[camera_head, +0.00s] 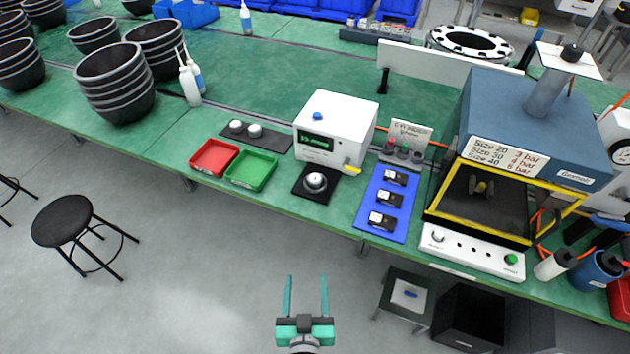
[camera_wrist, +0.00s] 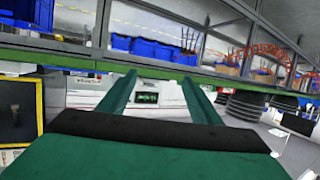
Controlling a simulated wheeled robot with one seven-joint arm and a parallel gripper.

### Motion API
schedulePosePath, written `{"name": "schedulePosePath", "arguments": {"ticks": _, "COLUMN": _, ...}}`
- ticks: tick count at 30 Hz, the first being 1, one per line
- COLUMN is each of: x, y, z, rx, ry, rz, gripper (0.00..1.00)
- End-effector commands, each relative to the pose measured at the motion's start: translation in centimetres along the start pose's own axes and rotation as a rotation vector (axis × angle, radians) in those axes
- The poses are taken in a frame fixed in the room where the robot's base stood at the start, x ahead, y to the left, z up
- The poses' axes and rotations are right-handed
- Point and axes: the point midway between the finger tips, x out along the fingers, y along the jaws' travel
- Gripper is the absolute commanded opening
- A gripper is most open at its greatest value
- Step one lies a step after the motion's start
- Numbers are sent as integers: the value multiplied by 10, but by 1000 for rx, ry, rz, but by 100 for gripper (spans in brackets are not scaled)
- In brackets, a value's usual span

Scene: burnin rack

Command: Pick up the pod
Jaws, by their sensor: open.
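My gripper (camera_head: 306,282) is open and empty, in front of the green bench (camera_head: 150,165) and apart from it. In the wrist view my gripper (camera_wrist: 158,88) shows two green fingers spread apart with nothing between them. Nothing in view is plainly marked as the pod. Candidates are several small black modules (camera_head: 389,199) on a blue mat (camera_head: 373,229), a round white-topped piece (camera_head: 316,181) on a black pad, and two white-topped round pieces (camera_head: 254,130) on a dark tray. All are on the bench, beyond my gripper.
A white box with a green display (camera_head: 345,120) stands behind the pad. Red (camera_head: 213,157) and green (camera_head: 251,171) trays lie left of it. A yellow-framed machine (camera_head: 478,200) stands right. A stool (camera_head: 62,219) and a low table (camera_head: 405,298) stand on the floor.

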Motion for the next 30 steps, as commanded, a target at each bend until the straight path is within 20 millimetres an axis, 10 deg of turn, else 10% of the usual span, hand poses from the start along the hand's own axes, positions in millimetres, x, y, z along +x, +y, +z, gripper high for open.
{"name": "schedulePosePath", "arguments": {"ticks": 15, "x": 134, "y": -2, "z": -104, "rx": 49, "ry": -2, "rz": 137, "gripper": 58}}
{"name": "schedulePosePath", "arguments": {"ticks": 30, "x": 183, "y": 4, "z": -139, "rx": 81, "ry": -3, "rz": 192, "gripper": 58}}
